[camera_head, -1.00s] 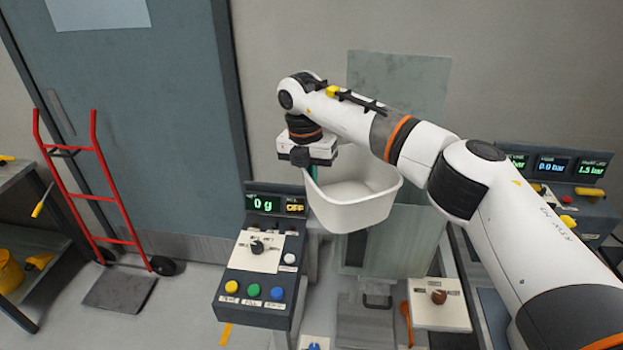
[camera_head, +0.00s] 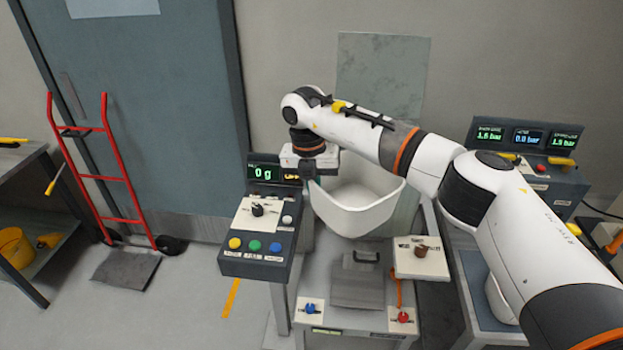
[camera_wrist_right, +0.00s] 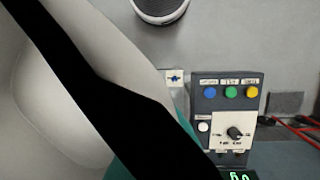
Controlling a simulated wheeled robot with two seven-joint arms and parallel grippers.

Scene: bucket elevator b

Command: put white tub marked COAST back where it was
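The white tub (camera_head: 358,212) hangs upright in the air in the head view, right of the scale panel and above the grey stand. Its inside looks empty, and no COAST lettering shows. My right gripper (camera_head: 309,172) is at the tub's left rim and appears shut on it; the fingertips are largely hidden. In the right wrist view the tub's pale wall (camera_wrist_right: 50,110) fills the left side, behind a broad black diagonal part. My left gripper is not in view.
The scale panel (camera_head: 262,232) with buttons and a "0 g" display stands close left of the tub. Below is a grey stand with a handled plate (camera_head: 360,285) and a knob box (camera_head: 421,258). A pressure console (camera_head: 535,165) stands right. A red hand truck (camera_head: 118,180) stands by the door.

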